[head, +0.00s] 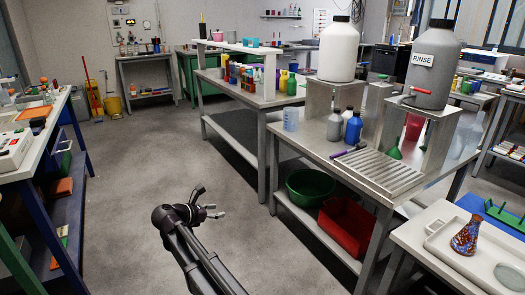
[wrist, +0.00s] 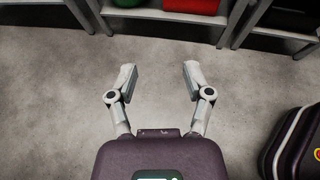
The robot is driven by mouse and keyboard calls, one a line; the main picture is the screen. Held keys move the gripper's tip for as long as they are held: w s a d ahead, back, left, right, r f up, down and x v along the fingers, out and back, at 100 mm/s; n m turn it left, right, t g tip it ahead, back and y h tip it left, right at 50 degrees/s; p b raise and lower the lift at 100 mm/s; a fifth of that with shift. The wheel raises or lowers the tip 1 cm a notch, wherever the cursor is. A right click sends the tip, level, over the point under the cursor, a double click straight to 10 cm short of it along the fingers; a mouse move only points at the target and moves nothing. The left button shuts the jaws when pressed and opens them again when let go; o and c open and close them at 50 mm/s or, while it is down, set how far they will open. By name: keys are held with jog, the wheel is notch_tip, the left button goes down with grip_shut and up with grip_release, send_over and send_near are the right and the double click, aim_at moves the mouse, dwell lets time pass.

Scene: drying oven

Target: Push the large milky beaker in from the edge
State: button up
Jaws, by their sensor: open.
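A pale, milky-blue translucent beaker (head: 291,118) stands upright near the left edge of the metal-topped bench (head: 322,150), at its far corner in the head view. How far its base is from the edge is too small to tell. My gripper (head: 208,202) is open and empty over the floor, left of the bench, below and apart from the beaker. In the wrist view my gripper (wrist: 158,78) shows both fingers spread with bare floor between them. The beaker is not in the wrist view.
Blue bottles (head: 353,128) and a purple-handled tool (head: 349,152) are near the beaker. A white carboy (head: 338,52) and a grey RINSE carboy (head: 431,68) stand on raised stands. A green basin (head: 309,186) and red bin (head: 347,224) sit on the lower shelf. The floor aisle is clear.

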jog(key=d, duration=0.1)
jog(key=d+m, duration=0.1)
jog(key=shift+s+d+f+g, duration=0.15)
jog(key=shift+d+f+g, duration=0.25)
grip_shut()
jog(key=s+d+f+m+g+y, duration=0.25)
jog(key=d+m, duration=0.35)
jog(key=d, duration=0.3)
jog(key=s+d+f+m+g+y, duration=0.1)
jog(key=s+d+f+m+g, duration=0.3)
jog(key=d, duration=0.5)
jog(key=s+d+f+m+g+y, duration=0.1)
jog(key=s+d+f+m+y, duration=0.1)
jog(key=s+d+m, duration=0.3)
jog(key=s+d+f+m+g+y, duration=0.1)
jog(key=s+d+m+y, duration=0.3)
jog(key=m, duration=0.6)
jog(key=shift+s+d+f, duration=0.5)
jog(key=shift+s+d, duration=0.8)
jog(key=shift+d, duration=0.15)
